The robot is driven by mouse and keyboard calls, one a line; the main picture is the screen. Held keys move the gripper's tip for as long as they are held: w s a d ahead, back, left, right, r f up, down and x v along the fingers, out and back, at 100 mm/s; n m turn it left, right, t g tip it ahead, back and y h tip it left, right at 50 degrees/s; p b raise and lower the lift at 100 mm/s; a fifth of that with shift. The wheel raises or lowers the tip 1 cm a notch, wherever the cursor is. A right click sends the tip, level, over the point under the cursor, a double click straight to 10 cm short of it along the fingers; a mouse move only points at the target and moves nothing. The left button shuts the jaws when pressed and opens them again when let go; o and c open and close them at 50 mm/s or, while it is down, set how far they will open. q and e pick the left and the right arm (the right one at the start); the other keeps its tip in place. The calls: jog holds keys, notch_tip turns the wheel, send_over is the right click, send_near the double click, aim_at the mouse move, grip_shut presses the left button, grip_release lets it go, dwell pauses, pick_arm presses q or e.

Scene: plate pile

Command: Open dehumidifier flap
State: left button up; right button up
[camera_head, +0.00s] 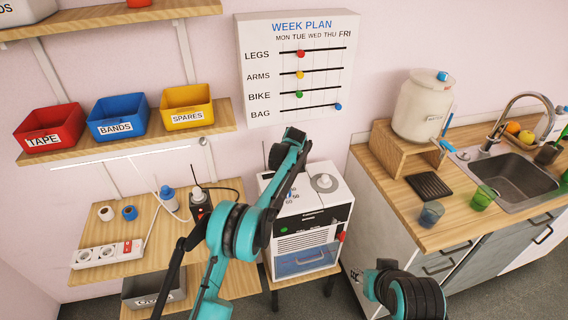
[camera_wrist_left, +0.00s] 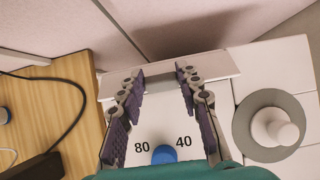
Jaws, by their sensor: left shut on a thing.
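The dehumidifier (camera_head: 328,212) is a white box on a small stand at the centre of the head view. The wrist view shows its top with a blue dial (camera_wrist_left: 164,154) marked 80 and 40. A pale strip, which looks like the flap (camera_wrist_left: 218,66), runs along the far edge of the top. My left gripper (camera_wrist_left: 159,74) is above the top, its fingers at either side of a grey part in the middle of that strip, and is shut on it. In the head view my left arm hides the fingers and part of the top.
A grey disc with a white knob (camera_wrist_left: 276,128) is on the top, right of the fingers. A wooden table with a power strip (camera_head: 107,253) stands left. A counter (camera_head: 400,195) with glasses and a sink stands right. The wall is close behind.

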pick_arm(q)
jog(key=o, duration=1.2)
jog(key=shift+c, duration=0.2)
jog(key=v, duration=1.2)
